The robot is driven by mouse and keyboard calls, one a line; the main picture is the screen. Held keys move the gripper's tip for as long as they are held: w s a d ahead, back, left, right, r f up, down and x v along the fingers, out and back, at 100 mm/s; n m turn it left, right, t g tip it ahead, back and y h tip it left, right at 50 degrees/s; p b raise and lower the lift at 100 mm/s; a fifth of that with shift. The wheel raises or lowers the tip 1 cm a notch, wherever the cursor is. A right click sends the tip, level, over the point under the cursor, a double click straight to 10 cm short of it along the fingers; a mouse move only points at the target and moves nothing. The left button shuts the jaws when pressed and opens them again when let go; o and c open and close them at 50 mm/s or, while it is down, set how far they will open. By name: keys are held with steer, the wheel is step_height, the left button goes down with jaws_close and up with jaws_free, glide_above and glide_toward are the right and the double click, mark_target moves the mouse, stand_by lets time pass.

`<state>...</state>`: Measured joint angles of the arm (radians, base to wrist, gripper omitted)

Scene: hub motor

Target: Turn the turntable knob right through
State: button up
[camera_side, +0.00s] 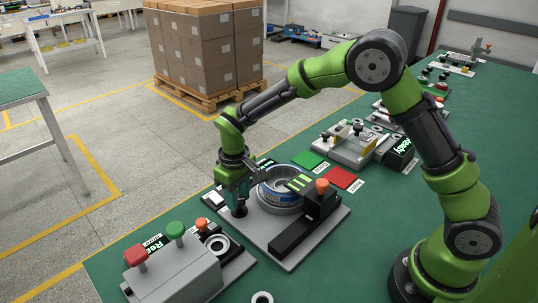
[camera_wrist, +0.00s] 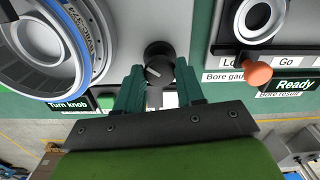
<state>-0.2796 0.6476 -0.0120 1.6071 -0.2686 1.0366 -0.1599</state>
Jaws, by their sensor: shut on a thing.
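The turntable knob (camera_wrist: 158,50) is dark and round with a pale pointer line. In the side view the knob (camera_side: 239,211) stands at the left corner of a grey base plate (camera_side: 290,258). My gripper (camera_wrist: 158,78) points down with one finger on each side of the knob, shut on it; in the side view my gripper (camera_side: 238,190) is directly above the plate corner. The fingers hide part of the knob. The turntable with the hub motor (camera_side: 280,198), a silver ring with a blue band, is beside it. A "Turn knob" label (camera_wrist: 67,104) lies near the knob.
A black block with an orange knob (camera_side: 321,186) stands on the same plate. A grey box with red and green knobs (camera_side: 175,270) is at the front left. The bore gauge station with an orange knob (camera_wrist: 257,72) is close to my gripper in the wrist view.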

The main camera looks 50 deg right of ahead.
steer(key=m, duration=1.2)
steer(key=shift+m, duration=0.4)
stand_by(0.3)
steer(key=o, duration=1)
steer(key=shift+o, duration=0.2)
step_height(320, 180, up, 17)
